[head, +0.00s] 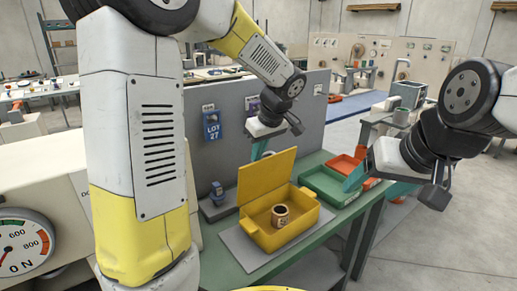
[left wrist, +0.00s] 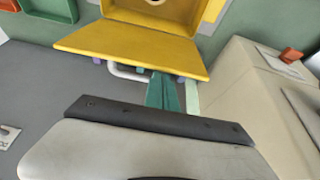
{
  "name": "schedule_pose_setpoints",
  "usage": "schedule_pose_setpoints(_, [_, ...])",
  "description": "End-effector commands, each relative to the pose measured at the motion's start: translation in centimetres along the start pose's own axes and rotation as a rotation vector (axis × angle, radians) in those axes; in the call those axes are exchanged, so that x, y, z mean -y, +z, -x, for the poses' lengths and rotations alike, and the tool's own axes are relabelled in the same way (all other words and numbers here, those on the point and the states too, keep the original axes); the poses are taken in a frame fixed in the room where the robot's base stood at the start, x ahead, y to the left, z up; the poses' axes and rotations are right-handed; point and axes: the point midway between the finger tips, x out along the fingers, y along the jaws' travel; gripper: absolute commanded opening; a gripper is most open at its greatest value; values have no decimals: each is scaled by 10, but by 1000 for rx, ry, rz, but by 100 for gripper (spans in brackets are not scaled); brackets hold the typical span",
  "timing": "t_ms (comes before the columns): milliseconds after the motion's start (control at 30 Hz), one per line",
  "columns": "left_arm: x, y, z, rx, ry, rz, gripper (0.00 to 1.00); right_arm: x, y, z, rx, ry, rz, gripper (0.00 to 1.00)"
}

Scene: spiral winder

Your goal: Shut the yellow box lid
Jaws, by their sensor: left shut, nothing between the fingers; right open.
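The yellow box (head: 285,238) stands on a grey mat on the green table. Its yellow lid (head: 265,176) is open, standing up and leaning back from the rear edge. A brown ring-shaped part (head: 281,215) sits inside the box. My left gripper (head: 258,151) is shut and empty behind the lid, its lower tips partly hidden by it. In the left wrist view the teal fingers (left wrist: 165,93) are close to the lid's edge (left wrist: 130,50); I cannot tell whether they touch. My right gripper (head: 376,186) is open and empty, to the right of the box.
A green tray (head: 327,187) and red bins (head: 343,165) stand right of the box. A grey panel (head: 225,155) with a blue LOT 27 tag (head: 212,126) rises behind. A machine with a gauge (head: 22,243) stands at the left.

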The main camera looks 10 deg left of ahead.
Motion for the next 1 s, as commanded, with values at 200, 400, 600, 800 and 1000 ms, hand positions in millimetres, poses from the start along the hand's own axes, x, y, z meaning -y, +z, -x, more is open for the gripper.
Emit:
schedule_pose_setpoints(200, [0,19,6,2,0,-2,0,0,0,0,0,0,0,70])
schedule_pose_setpoints(400, [0,28,8,3,-1,-1,0,0,0,0,0,0,0,70])
schedule_pose_setpoints(600, [0,31,8,3,-1,0,0,0,0,0,0,0,0,70])
schedule_pose_setpoints(800, [0,31,8,3,-1,0,0,0,0,0,0,0,0,70])
schedule_pose_setpoints(1000, [0,28,9,3,-1,1,0,0,0,0,0,0,0,70])
